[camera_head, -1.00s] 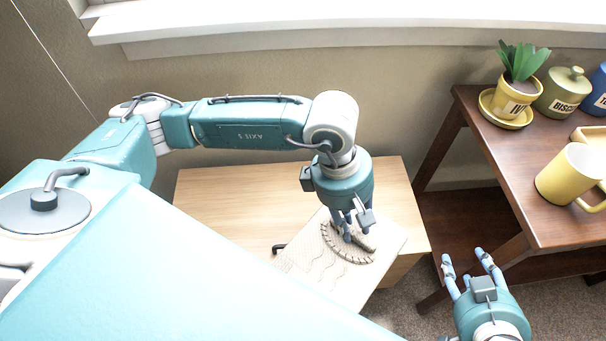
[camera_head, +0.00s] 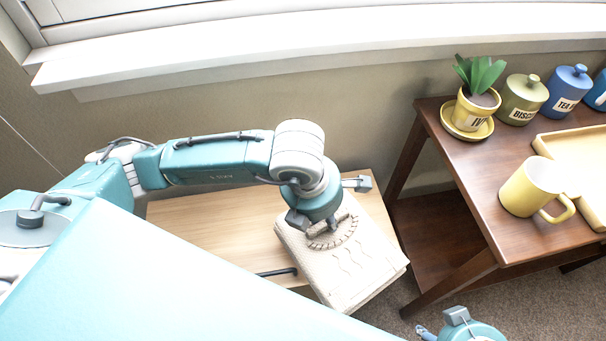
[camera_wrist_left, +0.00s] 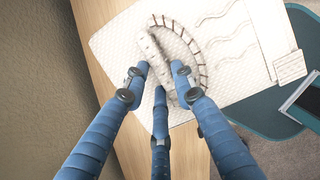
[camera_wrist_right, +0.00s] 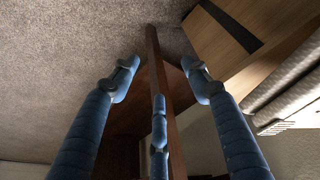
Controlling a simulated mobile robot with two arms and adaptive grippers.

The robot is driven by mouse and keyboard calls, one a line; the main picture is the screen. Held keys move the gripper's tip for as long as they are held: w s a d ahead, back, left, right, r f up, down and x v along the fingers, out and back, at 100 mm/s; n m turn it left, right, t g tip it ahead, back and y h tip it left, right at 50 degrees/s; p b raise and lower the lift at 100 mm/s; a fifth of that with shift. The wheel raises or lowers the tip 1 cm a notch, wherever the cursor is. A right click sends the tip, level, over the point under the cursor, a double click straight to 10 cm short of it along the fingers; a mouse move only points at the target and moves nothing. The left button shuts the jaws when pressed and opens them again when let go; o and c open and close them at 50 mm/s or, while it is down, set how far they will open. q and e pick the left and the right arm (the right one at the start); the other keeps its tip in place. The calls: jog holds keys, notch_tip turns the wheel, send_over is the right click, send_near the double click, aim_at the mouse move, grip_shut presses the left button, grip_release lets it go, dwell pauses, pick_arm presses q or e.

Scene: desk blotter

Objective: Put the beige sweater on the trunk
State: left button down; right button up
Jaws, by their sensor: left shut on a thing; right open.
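The beige sweater (camera_head: 360,272) is a folded, knitted bundle with a curved stitched collar. It lies over the right front part of a light wooden box-like piece (camera_head: 185,217), which I take to be the trunk, and overhangs its edge. Whether it rests there or is slightly raised I cannot tell. My left gripper (camera_head: 328,224) is shut on the sweater at the collar; the sweater fills much of the left wrist view (camera_wrist_left: 235,50). My right gripper (camera_wrist_right: 160,75) is open and empty; only a bit shows at the bottom of the head view.
A dark wooden side table (camera_head: 480,185) stands at right, bearing a potted plant (camera_head: 478,92), canisters, a yellow mug (camera_head: 533,187) and a tray (camera_head: 590,165). The window sill (camera_head: 250,60) is behind. Carpet (camera_head: 530,300) is clear at lower right.

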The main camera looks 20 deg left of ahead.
pick_arm(q)
jog(key=w+a, duration=0.7)
jog(key=w, duration=0.4)
notch_tip(320, 180, down, 7)
jog(key=shift+a+r+b, duration=0.1)
jog(key=shift+a+b, duration=0.05)
jog(key=shift+b, duration=1.05)
jog(key=c, duration=1.4)
grip_release()
jog(key=shift+a, duration=0.1)
pick_arm(e)
jog(key=w+a+t, duration=0.1)
jog(key=w+t, duration=0.1)
jog(key=w, duration=0.3)
jog(key=shift+w+a+t+y, duration=0.3)
jog(key=shift+w+a, duration=0.05)
jog(key=shift+w, duration=0.05)
